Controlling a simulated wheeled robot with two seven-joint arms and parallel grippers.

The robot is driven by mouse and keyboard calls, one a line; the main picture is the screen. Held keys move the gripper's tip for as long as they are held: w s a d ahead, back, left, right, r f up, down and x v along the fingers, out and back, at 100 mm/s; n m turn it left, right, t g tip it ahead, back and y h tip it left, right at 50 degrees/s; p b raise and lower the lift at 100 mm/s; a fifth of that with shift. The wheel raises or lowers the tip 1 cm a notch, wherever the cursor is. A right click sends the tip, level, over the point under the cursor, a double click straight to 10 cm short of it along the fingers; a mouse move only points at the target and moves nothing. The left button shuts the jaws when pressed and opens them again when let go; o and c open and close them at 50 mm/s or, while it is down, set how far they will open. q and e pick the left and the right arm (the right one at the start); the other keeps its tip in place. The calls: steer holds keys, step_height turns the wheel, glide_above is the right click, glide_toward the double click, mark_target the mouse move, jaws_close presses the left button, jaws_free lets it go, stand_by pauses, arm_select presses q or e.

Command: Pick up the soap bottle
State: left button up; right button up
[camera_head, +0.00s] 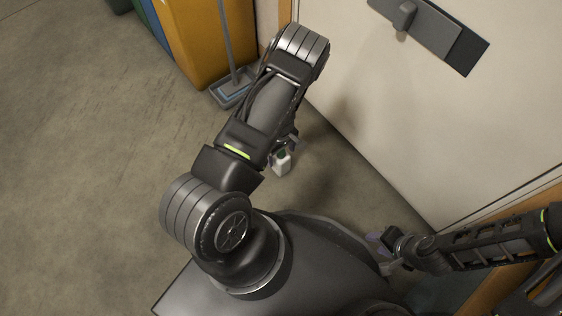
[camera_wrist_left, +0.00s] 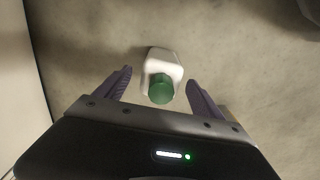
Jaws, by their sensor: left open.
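The soap bottle is white with a green cap. In the head view the soap bottle (camera_head: 282,165) stands on the floor just below my left gripper (camera_head: 288,144), which partly hides its top. In the left wrist view the soap bottle (camera_wrist_left: 163,62) shows from above, its green cap toward me. My left gripper (camera_wrist_left: 160,80) is open, with one finger on each side of the bottle in the picture and a visible gap on both sides. My right gripper (camera_head: 382,250) is at the lower right of the head view, away from the bottle; its jaw opening is too small to judge.
A pale door (camera_head: 430,120) with a dark grey handle plate (camera_head: 440,40) is close on the right. A yellow bin (camera_head: 205,40) and a mop or dustpan (camera_head: 232,88) stand at the back. The concrete floor (camera_head: 90,140) on the left is clear.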

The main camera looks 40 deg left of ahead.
arm_select(q)
step_height(320, 180, down, 5)
steer(key=shift+d+r+b, duration=0.1)
steer(key=shift+r+b, duration=0.05)
steer(key=shift+b, duration=0.9)
steer(key=shift+c, duration=0.5)
steer(key=c, duration=1.3)
